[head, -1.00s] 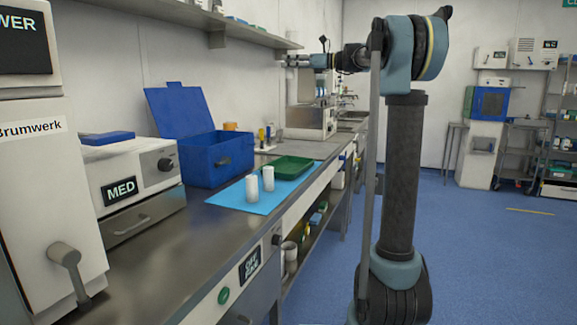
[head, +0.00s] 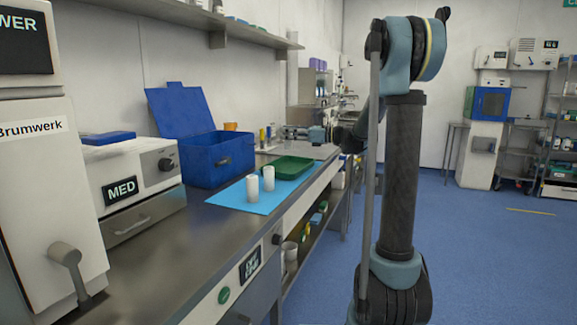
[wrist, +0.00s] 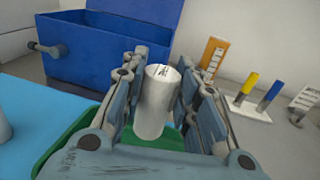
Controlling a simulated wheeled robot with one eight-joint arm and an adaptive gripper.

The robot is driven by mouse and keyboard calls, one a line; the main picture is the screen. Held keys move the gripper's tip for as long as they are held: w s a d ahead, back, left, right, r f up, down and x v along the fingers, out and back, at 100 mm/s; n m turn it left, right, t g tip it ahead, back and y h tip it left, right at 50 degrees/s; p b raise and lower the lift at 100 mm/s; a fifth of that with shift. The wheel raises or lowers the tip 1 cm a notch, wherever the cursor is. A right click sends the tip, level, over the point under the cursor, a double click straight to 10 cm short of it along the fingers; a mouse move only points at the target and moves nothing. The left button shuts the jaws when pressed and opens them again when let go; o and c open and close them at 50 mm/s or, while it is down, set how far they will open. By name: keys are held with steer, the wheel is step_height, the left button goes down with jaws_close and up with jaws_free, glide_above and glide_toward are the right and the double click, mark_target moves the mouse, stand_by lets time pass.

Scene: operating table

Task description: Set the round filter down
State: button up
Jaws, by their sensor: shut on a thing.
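My gripper (wrist: 166,72) is shut on a white upright-looking cylinder with small dark print on its top, the round filter (wrist: 153,108). The wrist view shows it between the two fingers, with the green tray (wrist: 62,146) below and behind. In the head view my gripper (head: 297,132) is low over the counter, just beyond the green tray (head: 292,165). The held filter cannot be made out there. How far its base is from the tray or counter cannot be told.
Two white cylinders (head: 252,188) stand on the light blue mat (head: 232,199). An orange item (wrist: 213,55) and a small rack with yellow and blue pieces (wrist: 246,106) stand at the right in the wrist view.

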steer(key=shift+f, duration=4.25)
steer(key=o, duration=1.1)
steer(key=shift+c, duration=0.2)
steer(key=v, duration=1.2)
